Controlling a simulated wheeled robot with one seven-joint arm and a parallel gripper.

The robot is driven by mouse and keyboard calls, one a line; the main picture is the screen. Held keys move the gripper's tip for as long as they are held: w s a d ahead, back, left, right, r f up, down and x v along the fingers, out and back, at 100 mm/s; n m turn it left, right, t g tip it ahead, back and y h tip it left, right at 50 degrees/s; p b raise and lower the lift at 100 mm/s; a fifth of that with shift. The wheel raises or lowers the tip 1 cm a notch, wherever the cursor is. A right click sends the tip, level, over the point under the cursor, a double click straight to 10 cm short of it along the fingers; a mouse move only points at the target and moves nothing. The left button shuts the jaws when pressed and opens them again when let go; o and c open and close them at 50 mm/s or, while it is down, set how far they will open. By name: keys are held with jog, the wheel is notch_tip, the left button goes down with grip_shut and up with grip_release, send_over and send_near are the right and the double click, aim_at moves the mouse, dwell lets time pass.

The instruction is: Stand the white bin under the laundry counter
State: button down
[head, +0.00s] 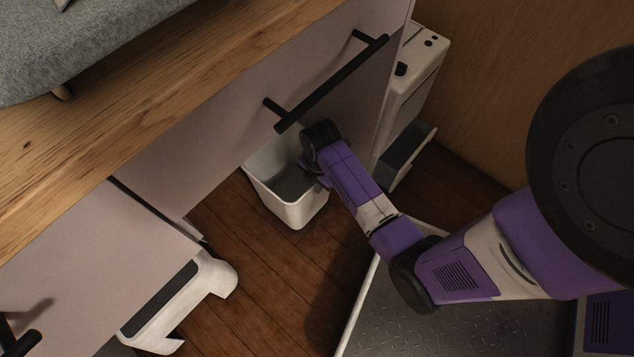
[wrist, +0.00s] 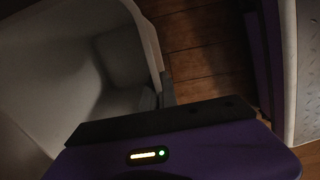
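The white bin (head: 305,212) stands on the wooden floor, partly under the overhanging counter front, which hides its back part. Its open top shows a grey inside. My gripper (head: 318,176) is at the bin's right rim, reaching down from the right. In the wrist view the bin's pale inside and rim (wrist: 147,38) fill the left, and the dark edge of my gripper (wrist: 165,120) lies across the bottom, close to the rim. The fingertips are mostly hidden, so I cannot tell whether they grip the rim. The laundry counter (head: 150,110) has a wooden top and pale fronts.
A black bar handle (head: 335,82) sticks out above the bin. A white appliance (head: 412,75) stands behind to the right, by a wooden wall (head: 520,60). A white step stool (head: 190,295) stands at lower left. Bare floor (head: 245,265) lies between stool and bin.

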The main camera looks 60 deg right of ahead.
jog(key=shift+f, duration=0.65)
jog(key=c, duration=1.7)
grip_release()
